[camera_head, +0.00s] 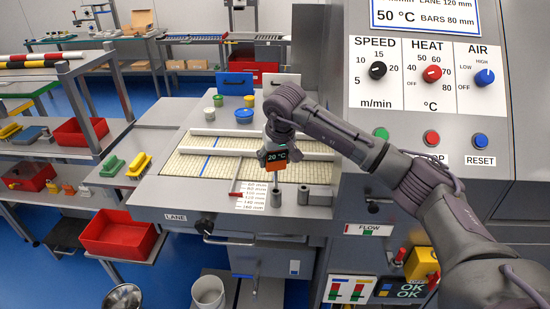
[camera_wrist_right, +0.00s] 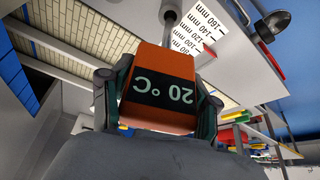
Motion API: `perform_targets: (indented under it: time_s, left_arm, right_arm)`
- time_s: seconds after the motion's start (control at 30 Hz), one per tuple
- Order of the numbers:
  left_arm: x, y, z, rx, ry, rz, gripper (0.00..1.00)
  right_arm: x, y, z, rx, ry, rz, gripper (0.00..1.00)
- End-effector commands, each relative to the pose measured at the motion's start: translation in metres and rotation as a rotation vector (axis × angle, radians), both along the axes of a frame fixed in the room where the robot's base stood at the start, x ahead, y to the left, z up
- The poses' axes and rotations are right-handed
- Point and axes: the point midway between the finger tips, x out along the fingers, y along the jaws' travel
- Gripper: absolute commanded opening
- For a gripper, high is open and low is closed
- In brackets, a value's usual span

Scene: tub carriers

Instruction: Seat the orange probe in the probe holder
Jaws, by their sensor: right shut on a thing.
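My right gripper (camera_head: 277,143) is shut on the orange probe (camera_head: 276,165), whose black display reads 20 °C. The probe also fills the middle of the right wrist view (camera_wrist_right: 160,95), with a finger on either side. Two short grey cylinders stand on the deck below: one (camera_head: 276,197) almost directly under the probe in the picture, the other (camera_head: 303,195) just to its right. I cannot tell which is the probe holder. A grey stem (camera_wrist_right: 170,25) shows beyond the probe; whether its tip touches or enters a cylinder is unclear. My left gripper is not in view.
A printed mm scale (camera_head: 252,196) and a red-ended rod (camera_head: 236,185) lie left of the cylinders. The control panel (camera_head: 430,90) rises close on the right. Small tubs (camera_head: 244,115) stand at the back. The lane bed (camera_head: 205,165) left of the probe is mostly clear.

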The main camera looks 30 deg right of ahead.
Motion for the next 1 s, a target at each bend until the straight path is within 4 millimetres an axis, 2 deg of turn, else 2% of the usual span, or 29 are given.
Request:
perform_targets:
  time_s: [1.0]
  left_arm:
    - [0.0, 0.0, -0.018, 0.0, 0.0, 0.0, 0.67]
  right_arm:
    - [0.0, 0.0, -0.026, 0.0, 0.0, -0.001, 0.24]
